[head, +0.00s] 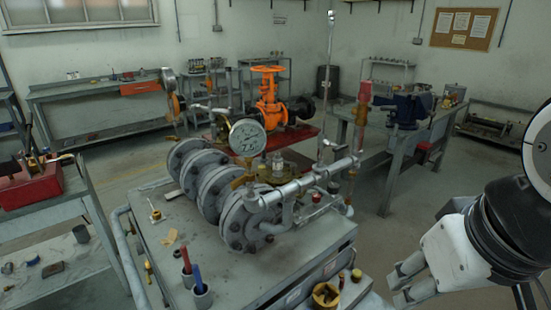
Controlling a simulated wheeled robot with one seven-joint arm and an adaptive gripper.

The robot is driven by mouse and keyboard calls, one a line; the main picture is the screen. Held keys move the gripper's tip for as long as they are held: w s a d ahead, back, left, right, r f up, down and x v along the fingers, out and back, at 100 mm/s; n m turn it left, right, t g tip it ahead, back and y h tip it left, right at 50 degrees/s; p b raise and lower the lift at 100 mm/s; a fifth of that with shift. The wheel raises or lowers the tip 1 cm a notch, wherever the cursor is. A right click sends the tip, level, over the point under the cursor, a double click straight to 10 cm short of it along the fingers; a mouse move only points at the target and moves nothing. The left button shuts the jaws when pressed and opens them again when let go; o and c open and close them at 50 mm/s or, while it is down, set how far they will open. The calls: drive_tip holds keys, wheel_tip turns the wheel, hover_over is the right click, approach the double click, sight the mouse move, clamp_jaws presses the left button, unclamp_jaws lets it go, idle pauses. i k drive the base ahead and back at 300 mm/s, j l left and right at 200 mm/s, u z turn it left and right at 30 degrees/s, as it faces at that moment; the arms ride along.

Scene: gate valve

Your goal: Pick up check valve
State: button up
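My gripper (397,288) is at the lower right, beyond the right side of the grey workbench (190,255). Its two grey fingers point left, apart, with nothing visible between them. No part is clearly recognisable as the check valve. A small brass fitting (326,295) with a dark opening sits at the bench's near right corner, left of my gripper and apart from it. I cannot tell whether it is the check valve. A large grey flanged pipe assembly (240,222) lies across the bench top.
A pressure gauge (247,138) and pipework rise above the flanges. Cups with a blue-handled tool (198,280) stand at the front. An orange gate valve (268,92) is behind. A red toolbox (30,186) is at left. Floor right of the bench is clear.

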sight(277, 161)
drive_tip(key=i+l+z, duration=0.4)
drive_tip(key=l, duration=0.25)
drive_tip(key=i+l+z, duration=0.4)
drive_tip(key=l, duration=0.2)
drive_tip(key=i+l+z, duration=0.6)
drive_tip(key=i, duration=0.35)
drive_tip(key=i+l+z, duration=0.15)
drive_tip(key=i, duration=0.4)
drive_tip(key=i+j+u, duration=0.15)
drive_tip(key=i+u, duration=1.05)
drive_tip(key=i+l+u, duration=0.4)
drive_tip(key=i+j+u, duration=0.2)
drive_tip(key=u, duration=0.25)
drive_tip(key=i+u, duration=0.65)
drive_tip(key=u, duration=0.2)
drive_tip(key=i+u, duration=0.4)
drive_tip(key=i+l+u, duration=0.2)
drive_tip(key=u, duration=0.25)
drive_tip(key=i+l+u, duration=0.1)
drive_tip(key=i+u, duration=0.35)
drive_tip(key=i+l+u, duration=0.25)
drive_tip(key=u, duration=0.15)
